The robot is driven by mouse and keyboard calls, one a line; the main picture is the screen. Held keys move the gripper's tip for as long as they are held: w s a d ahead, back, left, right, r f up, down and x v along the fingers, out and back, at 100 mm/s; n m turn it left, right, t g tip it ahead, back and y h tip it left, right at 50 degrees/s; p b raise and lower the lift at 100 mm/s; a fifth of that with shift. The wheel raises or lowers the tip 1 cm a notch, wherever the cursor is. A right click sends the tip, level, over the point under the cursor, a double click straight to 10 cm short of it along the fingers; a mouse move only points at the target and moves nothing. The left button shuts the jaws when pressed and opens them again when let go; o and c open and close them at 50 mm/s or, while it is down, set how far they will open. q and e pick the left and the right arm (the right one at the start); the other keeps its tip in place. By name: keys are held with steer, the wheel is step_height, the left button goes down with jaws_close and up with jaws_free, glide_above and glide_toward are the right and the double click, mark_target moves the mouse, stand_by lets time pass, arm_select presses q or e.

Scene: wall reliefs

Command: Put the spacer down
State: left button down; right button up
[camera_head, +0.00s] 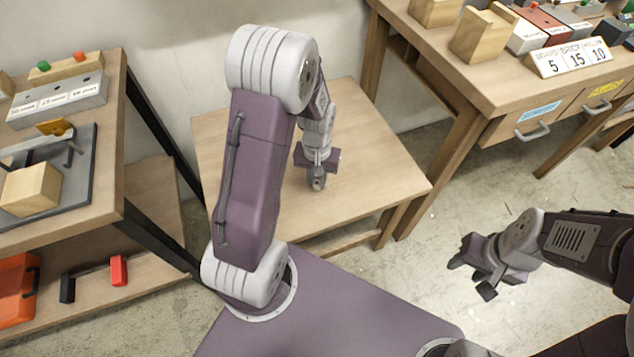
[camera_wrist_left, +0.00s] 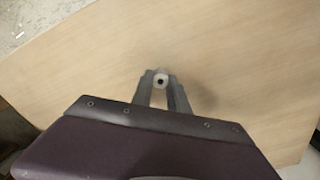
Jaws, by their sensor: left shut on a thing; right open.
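My left gripper (camera_head: 317,181) points down over the bare wooden table (camera_head: 375,165) in the middle of the head view. In the left wrist view the left gripper (camera_wrist_left: 161,82) is shut on the spacer (camera_wrist_left: 161,77), a small pale round piece with a dark hole in its middle. The table top (camera_wrist_left: 235,65) lies below it. I cannot tell whether the spacer touches the wood. In the head view the spacer is too small to make out clearly. My right gripper (camera_head: 482,268) is open and empty over the floor at the right.
A workbench (camera_head: 475,80) at the upper right holds wooden blocks and a white number sign (camera_head: 570,58). A left shelf bench (camera_head: 105,110) holds a grey block (camera_head: 58,98) and a dark tray (camera_head: 82,175). The middle table is otherwise clear.

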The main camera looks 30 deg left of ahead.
mark_target(317, 182)
arm_select(q)
step_height(317, 182, up, 4)
steer(key=shift+w+r+p, duration=0.1)
steer(key=shift+r+p, duration=0.05)
steer(key=shift+p, duration=1)
steer(key=w+d+r+p, duration=0.3)
steer(key=w+d+r, duration=0.3)
steer(key=w, duration=0.3)
steer(key=shift+w+d+r+p, duration=0.25)
steer(key=shift+w+r+p, duration=0.05)
steer(key=shift+r+p, duration=0.05)
